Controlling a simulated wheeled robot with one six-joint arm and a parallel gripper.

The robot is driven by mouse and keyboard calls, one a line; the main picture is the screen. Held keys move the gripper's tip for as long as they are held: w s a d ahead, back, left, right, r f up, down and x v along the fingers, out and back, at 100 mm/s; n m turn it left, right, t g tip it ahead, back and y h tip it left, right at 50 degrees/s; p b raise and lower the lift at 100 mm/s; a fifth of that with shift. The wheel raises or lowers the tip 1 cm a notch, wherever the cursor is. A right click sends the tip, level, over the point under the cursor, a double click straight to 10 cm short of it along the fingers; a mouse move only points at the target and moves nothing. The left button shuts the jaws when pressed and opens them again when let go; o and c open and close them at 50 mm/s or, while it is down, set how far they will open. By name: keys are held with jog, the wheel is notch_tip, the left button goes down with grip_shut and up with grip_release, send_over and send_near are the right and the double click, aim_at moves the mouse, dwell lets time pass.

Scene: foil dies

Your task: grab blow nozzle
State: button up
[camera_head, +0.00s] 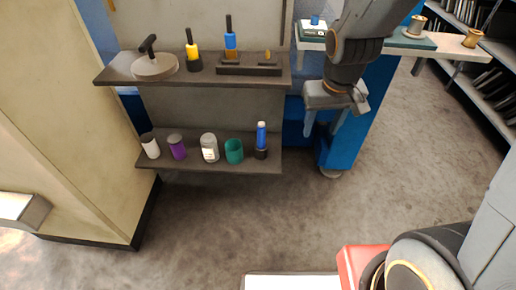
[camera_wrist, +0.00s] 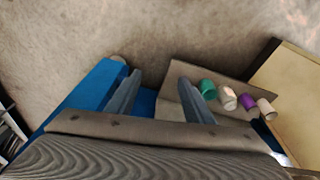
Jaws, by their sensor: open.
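No thing is clearly marked as the blow nozzle. A black, angled tool (camera_head: 148,46) stands on a round pale base (camera_head: 154,68) at the left of the upper shelf and looks most like it, but I cannot be sure. A slim blue item (camera_head: 261,133) in a dark holder, at the right end of the lower shelf, is another possible match. My gripper (camera_head: 323,124) hangs fingers down, open and empty, right of the shelves and in front of the blue cabinet. In the wrist view my gripper (camera_wrist: 161,98) has nothing between its fingers.
The upper shelf (camera_head: 112,75) also holds a yellow tool (camera_head: 192,51) and a blue tool (camera_head: 230,41), both black-handled. The lower shelf has a white can (camera_head: 150,147), purple can (camera_head: 176,148), white jar (camera_head: 209,150) and teal cup (camera_head: 234,152). The blue cabinet (camera_head: 356,130) stands at right. Open floor lies in front.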

jog(key=w+a+f+n+t+b, duration=0.1)
jog(key=w+a+f+t+b, duration=0.1)
jog(key=w+a+f+b, duration=0.65)
jog(key=n+t+y+b, duration=0.1)
jog(key=n+y+b, duration=0.1)
jog(key=b, duration=0.1)
send_over(263, 134)
jog(key=s+d, duration=0.1)
jog(key=s, duration=0.2)
notch_tip(263, 134, down, 9)
jog(key=shift+w+a+f+b, duration=0.15)
jog(key=shift+w+f+b, duration=0.15)
jog(key=shift+f, duration=0.3)
jog(key=shift+b+x, duration=1.25)
jog(key=shift+x, duration=1.95)
jog(key=shift+r, duration=0.1)
grip_shut()
jog(key=shift+r, duration=0.15)
